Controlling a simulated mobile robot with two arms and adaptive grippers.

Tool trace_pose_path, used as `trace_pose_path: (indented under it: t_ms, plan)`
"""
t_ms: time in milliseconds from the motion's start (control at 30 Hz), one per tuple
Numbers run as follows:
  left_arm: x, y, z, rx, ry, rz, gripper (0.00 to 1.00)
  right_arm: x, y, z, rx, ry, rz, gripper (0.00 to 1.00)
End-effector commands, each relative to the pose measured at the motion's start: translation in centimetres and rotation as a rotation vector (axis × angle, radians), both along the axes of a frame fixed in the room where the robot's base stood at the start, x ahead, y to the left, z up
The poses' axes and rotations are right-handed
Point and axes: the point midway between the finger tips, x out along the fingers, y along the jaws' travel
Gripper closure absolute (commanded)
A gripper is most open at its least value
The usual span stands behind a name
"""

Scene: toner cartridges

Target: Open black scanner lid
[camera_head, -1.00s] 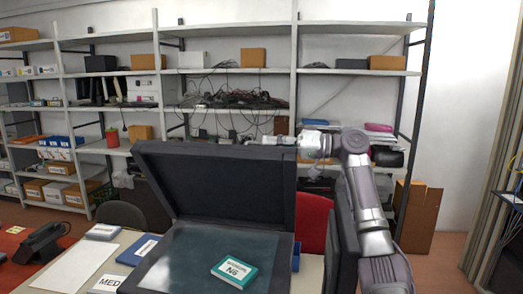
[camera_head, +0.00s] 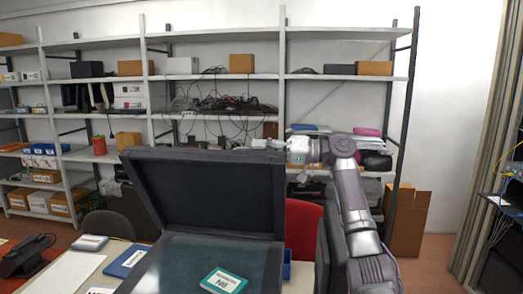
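The black scanner lid (camera_head: 210,192) stands raised and tilted back behind the scanner's dark glass bed (camera_head: 184,265). A teal and white box (camera_head: 224,281) marked N6 lies on the glass. My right arm comes up on the right side of the scanner. My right gripper (camera_head: 262,145) points left along the top edge of the lid, near its right corner. Its fingertips are small and partly hidden by the lid edge, so I cannot tell whether they touch it or are open. My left gripper is not in view.
A desk with a white sheet (camera_head: 62,272), a blue box (camera_head: 127,260) and a dark phone (camera_head: 27,255) lies left of the scanner. A red chair (camera_head: 304,231) stands behind it. Full shelves line the back wall, with a cardboard box (camera_head: 408,222) at the right.

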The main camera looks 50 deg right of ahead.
Motion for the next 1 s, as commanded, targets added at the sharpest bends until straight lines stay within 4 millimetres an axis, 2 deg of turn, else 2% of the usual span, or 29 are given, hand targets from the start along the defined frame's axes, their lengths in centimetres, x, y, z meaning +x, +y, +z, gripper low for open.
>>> trace_pose_path:
  t_ms: [267, 700, 833, 1000]
  plan:
    - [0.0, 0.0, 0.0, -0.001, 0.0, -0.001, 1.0, -0.8, -0.5, 0.0, 0.0, 0.001, -0.002, 0.63]
    - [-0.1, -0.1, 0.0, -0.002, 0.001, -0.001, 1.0, -8.1, -5.0, -0.1, 0.002, 0.001, -0.003, 0.63]
    - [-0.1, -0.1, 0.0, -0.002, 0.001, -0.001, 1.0, -9.6, -5.8, 0.0, 0.002, -0.001, -0.002, 0.63]
    - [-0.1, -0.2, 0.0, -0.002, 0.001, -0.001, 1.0, -10.3, -6.2, 0.0, 0.0, -0.001, -0.001, 0.63]
